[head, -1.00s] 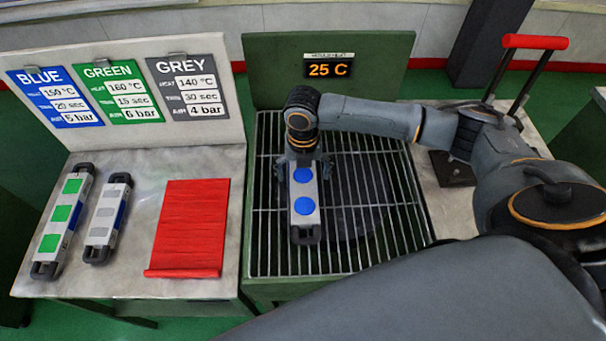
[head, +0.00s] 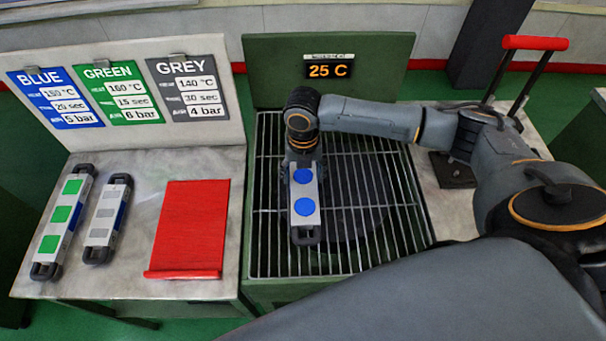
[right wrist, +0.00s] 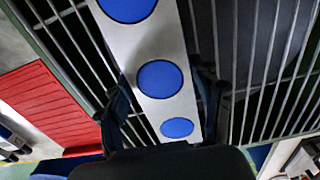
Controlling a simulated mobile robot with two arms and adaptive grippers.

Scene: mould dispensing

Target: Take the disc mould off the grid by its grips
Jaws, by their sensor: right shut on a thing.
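The disc mould (head: 305,200) is a long pale bar with blue discs and a dark grip at its near end. It lies over the left part of the grid (head: 262,225); I cannot tell whether it touches the bars. My right gripper (head: 302,160) comes down over its far part, hiding that end. In the right wrist view, my right gripper (right wrist: 163,95) has a dark finger on each long side of the mould (right wrist: 185,60), shut on it, and three blue discs show. My left gripper is not in view.
A red ridged mat (head: 190,228) and two other moulds, one with green squares (head: 62,214) and one with grey patches (head: 107,215), lie on the left table. A panel behind the grid reads 25 C (head: 329,70). A red-handled lever (head: 535,42) stands at right.

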